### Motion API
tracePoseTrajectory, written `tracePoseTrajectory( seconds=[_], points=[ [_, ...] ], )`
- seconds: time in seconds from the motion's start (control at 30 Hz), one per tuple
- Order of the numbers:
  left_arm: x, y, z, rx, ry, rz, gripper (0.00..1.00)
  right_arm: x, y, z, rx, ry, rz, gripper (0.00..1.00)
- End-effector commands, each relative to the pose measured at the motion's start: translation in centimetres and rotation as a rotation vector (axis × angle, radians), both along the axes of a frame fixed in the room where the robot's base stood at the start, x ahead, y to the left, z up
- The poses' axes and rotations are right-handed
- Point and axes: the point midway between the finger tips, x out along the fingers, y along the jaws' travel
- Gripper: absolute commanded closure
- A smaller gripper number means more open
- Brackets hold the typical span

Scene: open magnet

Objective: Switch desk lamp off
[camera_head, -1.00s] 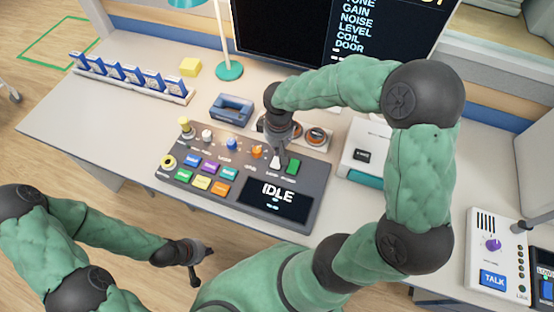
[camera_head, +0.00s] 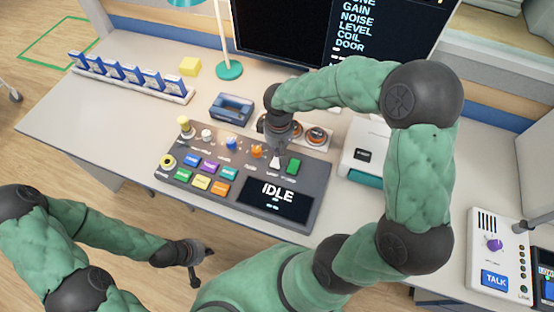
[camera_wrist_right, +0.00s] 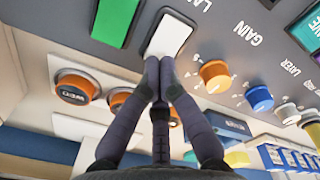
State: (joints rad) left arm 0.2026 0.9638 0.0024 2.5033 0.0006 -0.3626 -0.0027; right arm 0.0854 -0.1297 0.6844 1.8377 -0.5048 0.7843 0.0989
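The desk lamp (camera_head: 229,70) stands at the back of the desk, with a teal round base and white stem. Its shade (camera_head: 186,2) is mostly cut off by the top edge, and I cannot tell whether it is lit. A white rocker switch (camera_wrist_right: 168,34) sits on the grey control panel (camera_head: 228,208), beside a green button (camera_wrist_right: 113,20); its label is only partly readable. My right gripper (camera_wrist_right: 160,68) is shut and empty, with its fingertips at the switch's near edge; I cannot tell whether they touch. My left gripper (camera_head: 196,262) hangs in front of the desk, away from the panel.
Orange round buttons (camera_wrist_right: 75,88) and orange and blue knobs (camera_wrist_right: 258,98) flank my right fingers. A white box (camera_head: 362,150) stands right of the panel, a blue tray (camera_head: 232,107) behind it. The monitor (camera_head: 290,35) is at the back.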

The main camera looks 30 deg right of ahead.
Motion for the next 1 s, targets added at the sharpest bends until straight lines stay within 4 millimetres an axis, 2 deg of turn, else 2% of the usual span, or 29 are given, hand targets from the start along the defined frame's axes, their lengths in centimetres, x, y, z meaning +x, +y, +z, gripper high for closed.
tracePoseTrajectory(
  seconds=[1.0],
  points=[
    [0.0,0.0,-0.9,0.000,0.000,0.000,1.00,0.0,0.0,-1.4,0.000,0.001,0.000,1.00]
  ],
)
